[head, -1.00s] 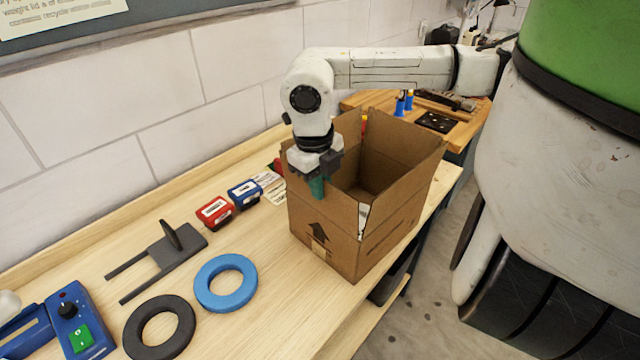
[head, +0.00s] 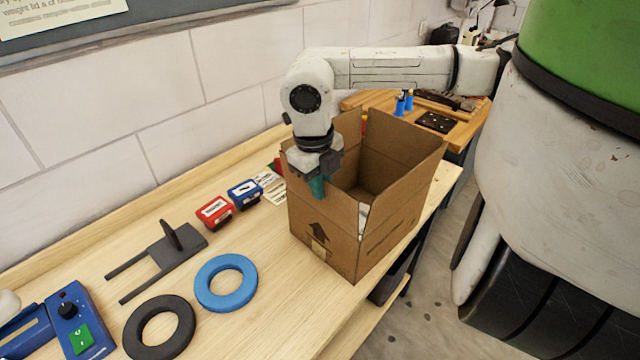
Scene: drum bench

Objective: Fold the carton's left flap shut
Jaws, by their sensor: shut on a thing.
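The open brown carton (head: 375,243) stands upright on the bench, with an arrow mark on its near face. Its tall right side (head: 405,160) and back piece (head: 349,128) stand up. My gripper (head: 317,187) is at the carton's left near top edge, pointing down, its teal fingertips against the cardboard. It is shut on cardboard there, which I take to be the left flap; the gripper hides most of that flap and the exact grip.
On the bench to the left are a red box (head: 214,212), a blue box (head: 244,193), a grey fork-shaped part (head: 165,252), a blue ring (head: 203,288), a black ring (head: 134,338) and a blue control box (head: 88,314). The bench's right edge is close beside the carton.

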